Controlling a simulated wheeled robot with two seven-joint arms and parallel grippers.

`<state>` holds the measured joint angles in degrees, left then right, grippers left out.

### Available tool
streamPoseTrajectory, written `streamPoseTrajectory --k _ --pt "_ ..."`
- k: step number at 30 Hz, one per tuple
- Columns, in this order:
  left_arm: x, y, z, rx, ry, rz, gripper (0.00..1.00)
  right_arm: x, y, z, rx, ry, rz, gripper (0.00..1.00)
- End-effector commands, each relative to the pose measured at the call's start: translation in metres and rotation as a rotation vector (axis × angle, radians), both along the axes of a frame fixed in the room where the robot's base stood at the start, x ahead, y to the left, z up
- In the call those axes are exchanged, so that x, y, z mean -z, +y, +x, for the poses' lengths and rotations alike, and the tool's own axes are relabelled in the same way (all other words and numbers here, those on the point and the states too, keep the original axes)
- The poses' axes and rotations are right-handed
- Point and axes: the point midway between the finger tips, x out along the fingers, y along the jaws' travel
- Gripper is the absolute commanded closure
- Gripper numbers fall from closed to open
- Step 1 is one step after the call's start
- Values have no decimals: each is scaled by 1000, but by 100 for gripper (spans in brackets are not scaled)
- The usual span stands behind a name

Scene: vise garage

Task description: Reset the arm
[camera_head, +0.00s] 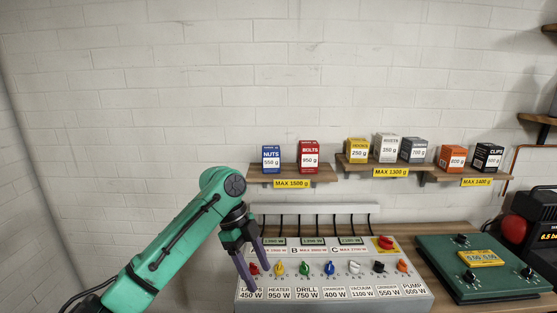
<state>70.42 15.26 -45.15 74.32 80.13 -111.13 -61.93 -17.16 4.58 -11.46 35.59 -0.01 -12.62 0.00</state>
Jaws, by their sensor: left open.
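My left arm (178,239) is green and comes in from the lower left. Its left gripper (254,283) has dark purple fingers that point down, and it is open with nothing visible between the fingers. The fingertips are in front of the left end of a grey control panel (415,297), by the red knob and the label that reads 450 W. The fingers partly cover that label. I cannot tell whether they touch the panel. My right gripper is not in view.
Wall shelves (325,175) hold several labelled boxes, such as the blue NUTS box (271,159) and red BOLTS box (309,157). A green device (490,284) sits right of the panel on a wooden bench (455,228). A red and black machine (537,225) stands at the right edge.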

Motion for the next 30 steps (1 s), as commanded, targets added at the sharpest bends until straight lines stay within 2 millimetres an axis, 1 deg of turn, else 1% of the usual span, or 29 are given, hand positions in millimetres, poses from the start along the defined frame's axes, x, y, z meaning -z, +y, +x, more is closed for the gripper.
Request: streamPoseTrajectory --k 1,2,5,11,14,17,18,20,22,25,30 --pt "9 -2 -2 -14 6 0 34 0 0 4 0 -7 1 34" --pt "14 -3 -3 -26 9 0 34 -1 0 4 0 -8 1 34" --pt "33 -7 -8 -69 16 1 34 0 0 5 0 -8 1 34" --pt "79 -16 -23 -213 34 -11 34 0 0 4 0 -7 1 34" --pt "106 -18 -34 -325 48 -24 34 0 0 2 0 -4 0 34" --pt "135 -15 -51 -487 66 -42 34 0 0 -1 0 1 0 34" --pt "148 -12 -60 -574 75 -50 34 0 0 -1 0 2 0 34" --pt "167 -1 -75 -730 90 -60 34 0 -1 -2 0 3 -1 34" --pt "185 18 -92 -916 103 -61 34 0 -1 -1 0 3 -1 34" --pt "200 47 -114 -1134 108 -50 34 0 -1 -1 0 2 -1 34" --pt "212 93 -148 -1412 93 -13 34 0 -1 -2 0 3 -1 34"
